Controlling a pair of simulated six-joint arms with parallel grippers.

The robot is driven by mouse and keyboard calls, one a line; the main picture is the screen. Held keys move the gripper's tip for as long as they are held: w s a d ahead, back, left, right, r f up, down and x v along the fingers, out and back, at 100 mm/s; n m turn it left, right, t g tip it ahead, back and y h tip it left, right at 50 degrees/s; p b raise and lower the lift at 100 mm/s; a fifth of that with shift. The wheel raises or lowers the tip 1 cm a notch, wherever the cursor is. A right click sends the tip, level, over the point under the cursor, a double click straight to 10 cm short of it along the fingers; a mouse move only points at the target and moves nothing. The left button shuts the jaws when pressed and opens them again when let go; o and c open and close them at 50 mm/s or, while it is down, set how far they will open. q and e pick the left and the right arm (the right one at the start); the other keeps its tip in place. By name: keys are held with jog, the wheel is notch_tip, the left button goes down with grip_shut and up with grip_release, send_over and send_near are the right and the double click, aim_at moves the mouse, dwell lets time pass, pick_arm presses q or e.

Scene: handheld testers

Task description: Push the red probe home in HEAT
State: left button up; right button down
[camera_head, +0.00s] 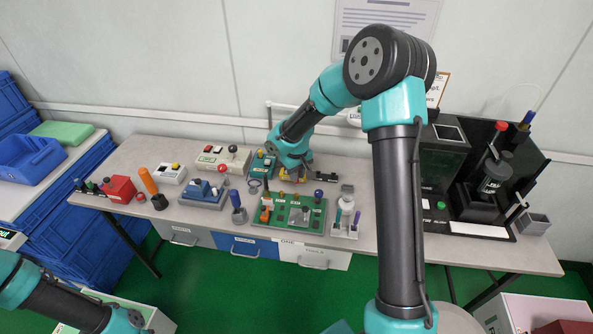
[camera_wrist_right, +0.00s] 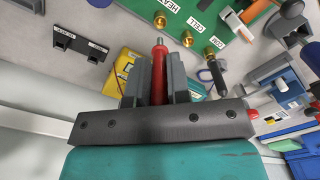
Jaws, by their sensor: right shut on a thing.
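My right gripper (camera_head: 291,174) is low over the back of the table in the head view. In the right wrist view its fingers (camera_wrist_right: 157,88) are shut on the red probe (camera_wrist_right: 157,72), whose tip points toward the green board (camera_wrist_right: 230,12). A yellow tester (camera_wrist_right: 125,72) lies beside the fingers, partly hidden. My left arm enters at lower left in the head view, its gripper out of frame.
In the head view, the green board (camera_head: 266,222) stands at the table's front edge. A white holder with bottles (camera_head: 345,229) is to its right, a blue-grey fixture (camera_head: 204,196) to its left. A dark machine (camera_head: 443,165) stands at the right. Open table is scarce near the gripper.

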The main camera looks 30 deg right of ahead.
jog(key=shift+f, duration=1.4)
jog(key=shift+f, duration=1.3)
dwell(0.5)
jog(key=c, duration=1)
grip_release()
jog(key=shift+r, duration=0.15)
notch_tip(320, 180, up, 17)
jog(key=shift+r, duration=0.1)
